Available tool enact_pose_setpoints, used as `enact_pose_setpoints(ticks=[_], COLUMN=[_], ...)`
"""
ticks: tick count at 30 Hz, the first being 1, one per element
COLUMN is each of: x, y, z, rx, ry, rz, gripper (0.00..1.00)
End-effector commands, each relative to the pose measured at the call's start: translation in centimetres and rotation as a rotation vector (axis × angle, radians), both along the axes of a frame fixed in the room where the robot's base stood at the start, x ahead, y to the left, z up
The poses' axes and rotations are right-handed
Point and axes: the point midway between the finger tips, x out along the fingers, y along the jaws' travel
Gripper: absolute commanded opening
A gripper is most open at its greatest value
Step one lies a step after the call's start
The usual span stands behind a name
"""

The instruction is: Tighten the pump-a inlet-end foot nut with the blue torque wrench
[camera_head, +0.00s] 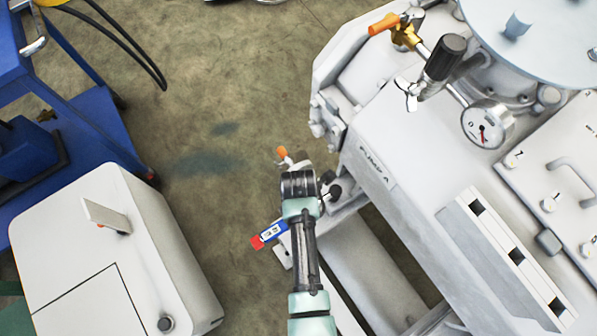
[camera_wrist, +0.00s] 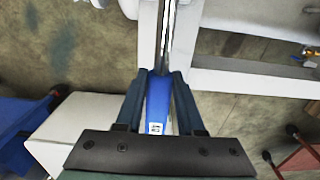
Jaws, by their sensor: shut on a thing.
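In the wrist view, my gripper (camera_wrist: 158,78) is shut on the blue handle of the torque wrench (camera_wrist: 157,108). The handle carries a small white label, and its steel shaft extends away toward the top of the picture. In the head view, a blue part with a white label and a red end (camera_head: 269,234), apparently the wrench, shows left of my arm. Pump A (camera_head: 373,166), a large pale grey machine marked on its side, stands to the right of my arm. My gripper is hidden under my wrist in the head view. The wrench's head and the foot nut cannot be made out.
A white box-shaped unit (camera_head: 110,250) stands at the lower left, near a blue cart (camera_head: 85,135). The floor (camera_head: 215,100) between cart and pump is open.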

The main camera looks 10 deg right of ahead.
Motion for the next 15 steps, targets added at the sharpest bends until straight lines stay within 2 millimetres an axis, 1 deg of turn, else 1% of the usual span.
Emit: enact_pose_setpoints(ticks=[15], x=[0.09], y=[-0.01], z=[-1.03], rx=[0.000], ry=[-0.002], rz=[0.000], gripper=[0.00])
